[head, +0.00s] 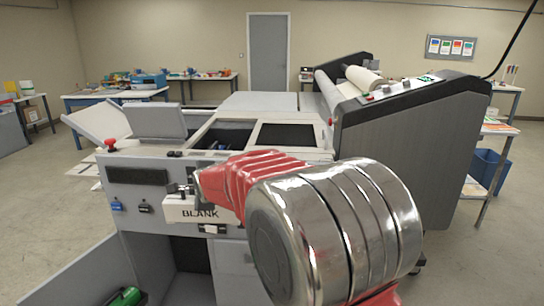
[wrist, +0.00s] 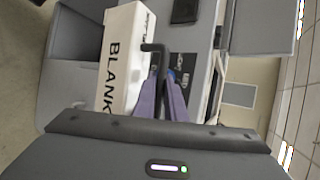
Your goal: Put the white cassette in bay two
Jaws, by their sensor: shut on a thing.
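The white cassette (head: 190,213), a box with BLANK in black letters, is at the front of the grey machine in the head view. In the wrist view the white cassette (wrist: 125,62) lies left of my fingers, with a black hooked handle (wrist: 154,48) beside it. My gripper (wrist: 165,98) is shut on the cassette, apparently by this handle. In the head view my gripper (head: 186,190) is partly hidden behind my red wrist. I cannot tell whether the cassette touches the front panel. No bay number is readable, so I cannot pick out bay two.
The machine top has a dark opening (head: 228,134) and a dark panel (head: 287,135). A dark slot (head: 137,176), blue tag (head: 116,205) and black tag (head: 144,207) are on its front. A red knob (head: 110,144) is at left. A green object (head: 124,298) lies below.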

